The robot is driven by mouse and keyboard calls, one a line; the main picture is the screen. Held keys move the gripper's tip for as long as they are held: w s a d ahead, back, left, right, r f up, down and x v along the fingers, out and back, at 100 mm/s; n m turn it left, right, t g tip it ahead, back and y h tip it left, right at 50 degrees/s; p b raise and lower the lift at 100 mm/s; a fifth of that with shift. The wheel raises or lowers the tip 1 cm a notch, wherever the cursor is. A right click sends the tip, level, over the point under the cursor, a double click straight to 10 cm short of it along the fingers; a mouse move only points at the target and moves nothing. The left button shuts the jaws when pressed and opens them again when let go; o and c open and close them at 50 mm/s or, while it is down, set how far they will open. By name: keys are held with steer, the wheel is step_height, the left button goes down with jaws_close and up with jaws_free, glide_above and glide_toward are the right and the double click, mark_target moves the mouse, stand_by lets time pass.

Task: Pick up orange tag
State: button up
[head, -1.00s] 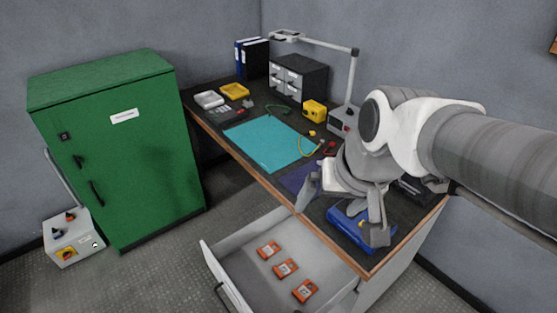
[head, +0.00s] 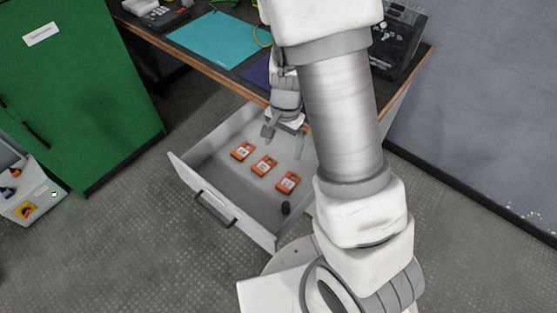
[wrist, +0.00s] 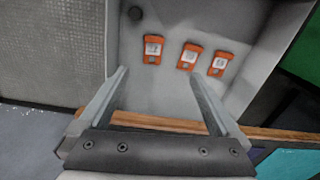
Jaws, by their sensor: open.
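Three orange tags with white labels lie in a row on the floor of the open grey drawer (head: 228,187). In the head view they are the far-left tag (head: 243,151), the middle tag (head: 264,165) and the near-right tag (head: 288,182). The wrist view shows the same three tags, at left (wrist: 152,49), middle (wrist: 190,56) and right (wrist: 221,63). My gripper (head: 284,138) is open and empty over the drawer's back part, near the desk edge, apart from the tags. In the wrist view its fingers (wrist: 158,82) point toward the row.
A small black round object (head: 286,208) lies in the drawer's front corner. The desk's wooden edge (head: 205,66) runs behind the drawer, with a teal mat (head: 218,38) on top. A green cabinet (head: 75,90) stands left. The drawer walls rise around the tags.

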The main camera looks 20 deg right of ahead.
step_height(320, 180, down, 2)
steer(key=f, duration=0.1)
steer(key=b, duration=0.6)
glide_above(284, 186)
steer(key=f, duration=1.1)
steer(key=shift+w+f, duration=0.2)
steer(key=shift+f, duration=0.1)
steer(key=shift+s+f+b, duration=0.15)
steer(key=shift+f+b, duration=0.4)
steer(key=shift+f, duration=0.8)
steer(key=shift+s+f+b, duration=0.1)
steer(key=shift+f+b, duration=0.45)
steer(key=shift+f, duration=0.8)
steer(key=shift+r, duration=0.1)
steer(key=c, duration=1.4)
step_height(284, 186, up, 10)
steer(key=p, duration=0.4)
steer(key=shift+p, duration=0.3)
